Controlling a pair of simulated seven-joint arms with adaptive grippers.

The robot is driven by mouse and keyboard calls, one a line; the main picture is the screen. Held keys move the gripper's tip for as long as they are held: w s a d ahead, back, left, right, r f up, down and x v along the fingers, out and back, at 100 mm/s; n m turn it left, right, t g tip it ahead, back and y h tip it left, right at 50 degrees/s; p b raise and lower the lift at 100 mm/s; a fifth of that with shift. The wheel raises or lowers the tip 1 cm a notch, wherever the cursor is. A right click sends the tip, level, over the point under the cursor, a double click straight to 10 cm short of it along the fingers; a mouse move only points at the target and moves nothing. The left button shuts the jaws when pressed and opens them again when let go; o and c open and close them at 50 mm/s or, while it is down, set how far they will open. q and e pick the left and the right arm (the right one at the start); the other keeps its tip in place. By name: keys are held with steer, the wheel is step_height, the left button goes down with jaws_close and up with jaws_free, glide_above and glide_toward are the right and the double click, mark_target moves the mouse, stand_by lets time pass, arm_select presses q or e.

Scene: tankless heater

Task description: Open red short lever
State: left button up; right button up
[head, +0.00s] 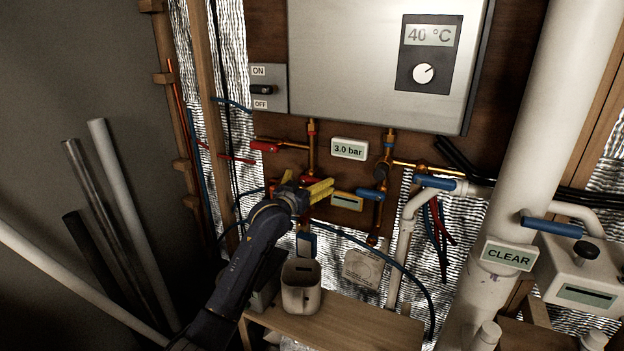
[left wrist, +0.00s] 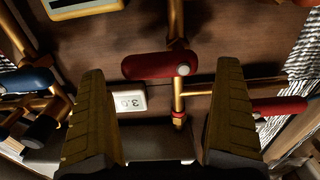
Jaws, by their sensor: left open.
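My left gripper (head: 329,187) has yellow fingers and reaches in front of the pipework under the heater. In the left wrist view the gripper (left wrist: 161,74) is open, with a finger on each side. A short red lever (left wrist: 155,66) lies crosswise on a copper pipe, in line with the space between the fingertips. I cannot tell whether the fingers touch it. In the head view the gripper mostly hides this lever. Another red lever (head: 266,146) is on a copper branch at the upper left; it also shows in the left wrist view (left wrist: 281,105).
The heater (head: 350,60) hangs above, with a 3.0 bar display (head: 349,149) below it. Blue levers (head: 434,182) and (head: 369,194) sit to the right. Loose pipes (head: 125,205) lean at the left.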

arm_select(q)
steer(key=shift+x, duration=1)
steer(key=c, duration=1.6)
steer(key=shift+o, duration=0.2)
steer(key=shift+a, duration=0.1)
